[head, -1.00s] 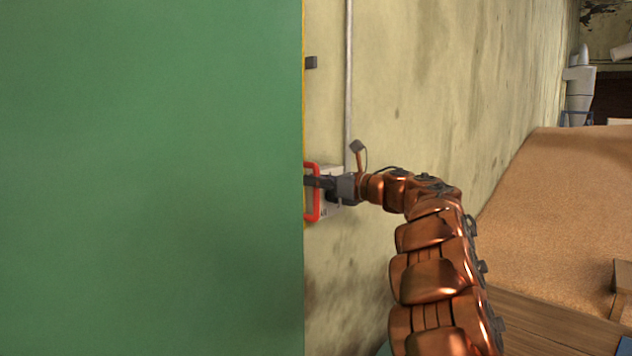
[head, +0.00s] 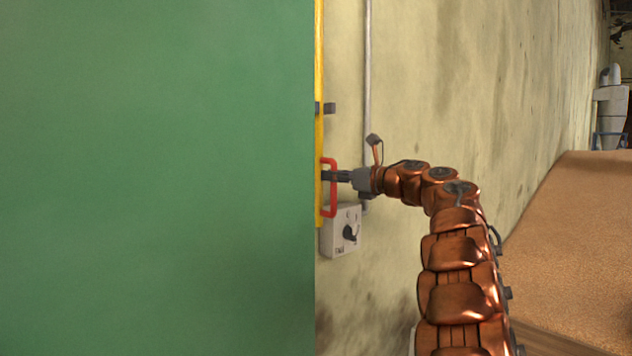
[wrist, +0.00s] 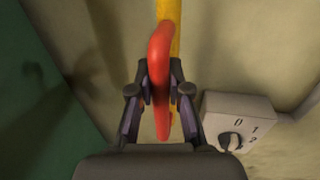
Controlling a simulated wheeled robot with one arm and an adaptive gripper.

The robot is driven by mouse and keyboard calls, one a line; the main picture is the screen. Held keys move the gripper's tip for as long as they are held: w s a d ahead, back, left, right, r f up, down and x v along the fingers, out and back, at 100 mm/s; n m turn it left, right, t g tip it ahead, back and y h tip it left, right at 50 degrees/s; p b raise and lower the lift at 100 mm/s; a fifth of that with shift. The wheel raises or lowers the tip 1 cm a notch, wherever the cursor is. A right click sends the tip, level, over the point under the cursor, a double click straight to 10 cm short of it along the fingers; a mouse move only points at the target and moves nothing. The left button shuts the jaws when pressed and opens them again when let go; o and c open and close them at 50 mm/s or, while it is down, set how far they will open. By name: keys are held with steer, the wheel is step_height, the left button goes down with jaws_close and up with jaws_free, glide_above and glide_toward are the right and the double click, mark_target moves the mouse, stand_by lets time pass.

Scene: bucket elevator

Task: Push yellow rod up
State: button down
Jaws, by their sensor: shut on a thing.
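The yellow rod (head: 319,70) runs upright along the wall, just beside the green panel's edge. Its lower end shows beside the grey switch box. A red handle (head: 333,204) is fixed to the rod. My gripper (head: 336,176) reaches in from the right and is shut on the red handle, above the switch box. In the wrist view the fingers (wrist: 160,85) sit on both sides of the red handle (wrist: 160,45), with the yellow rod (wrist: 170,12) behind it. The handle's middle is partly hidden by the fingers.
A large green panel (head: 150,180) fills the left side. A grey switch box (head: 335,236) with a dark knob is on the wall below my gripper. A dark bracket (head: 328,108) is by the rod higher up, and a grey pipe (head: 367,70) runs up the wall.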

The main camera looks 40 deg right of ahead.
steer(key=shift+s+r, duration=0.1)
steer(key=shift+r, duration=0.35)
steer(key=c, duration=1.4)
jaws_free()
steer(key=o, duration=0.3)
steer(key=shift+f, duration=0.2)
steer(key=v, duration=1.2)
